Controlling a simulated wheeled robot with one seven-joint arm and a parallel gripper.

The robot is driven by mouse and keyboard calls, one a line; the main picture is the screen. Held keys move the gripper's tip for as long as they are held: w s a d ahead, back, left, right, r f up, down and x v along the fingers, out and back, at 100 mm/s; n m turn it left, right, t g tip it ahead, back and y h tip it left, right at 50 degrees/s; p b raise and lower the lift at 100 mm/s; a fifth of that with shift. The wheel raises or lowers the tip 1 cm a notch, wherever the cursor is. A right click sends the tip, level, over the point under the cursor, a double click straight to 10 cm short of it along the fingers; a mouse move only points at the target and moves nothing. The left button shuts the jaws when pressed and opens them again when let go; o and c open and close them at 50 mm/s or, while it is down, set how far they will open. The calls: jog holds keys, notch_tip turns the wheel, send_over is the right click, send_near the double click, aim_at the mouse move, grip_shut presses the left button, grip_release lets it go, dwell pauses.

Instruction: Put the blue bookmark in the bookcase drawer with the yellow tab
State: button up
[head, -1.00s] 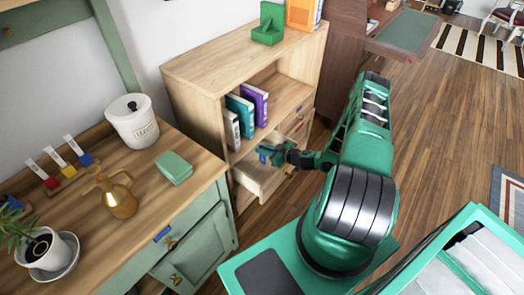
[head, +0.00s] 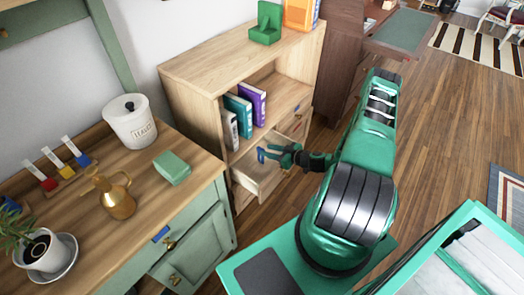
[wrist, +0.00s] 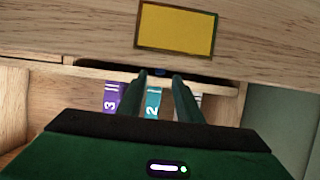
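The bookcase (head: 190,80) stands against the wall, and one of its drawers (head: 262,172) is pulled open. My gripper (head: 273,151) is above this open drawer. A yellow tab (wrist: 175,28) sits on a wooden face just beyond my fingertips. The head view does not show that tab, so I cannot tell whether it belongs to the open drawer.
White, teal and purple books (head: 240,112) stand on the shelf above the drawer. A green cabinet (head: 195,250) at the left carries a white jar (head: 132,122), a brass jug (head: 115,197) and a green box (head: 172,167). The wooden floor (head: 450,130) at the right is clear.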

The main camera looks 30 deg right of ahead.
jog(key=v, duration=0.6)
jog(key=s+a+r+g, duration=0.1)
jog(key=s+r+g, duration=0.25)
jog(key=r, duration=0.55)
jog(key=s+a+r+g+h, duration=0.15)
jog(key=r+g, duration=0.25)
jog(key=r, duration=0.5)
jog(key=s+a+r+g+y, duration=0.1)
jog(key=s+a+r+g, duration=0.2)
jog(key=r, duration=0.5)
jog(key=s+a+r+m+g+h, duration=0.2)
jog(key=s+r+m+h, duration=0.2)
jog(key=s+r+m, duration=0.6)
jog(key=s+r, duration=0.8)
jog(key=s, duration=0.3)
jog(key=shift+a+r, duration=0.3)
jog(key=shift+a, duration=0.05)
jog(key=shift+s, duration=0.1)
jog(key=shift+w+f, duration=0.25)
jog(key=shift+w, duration=0.35)
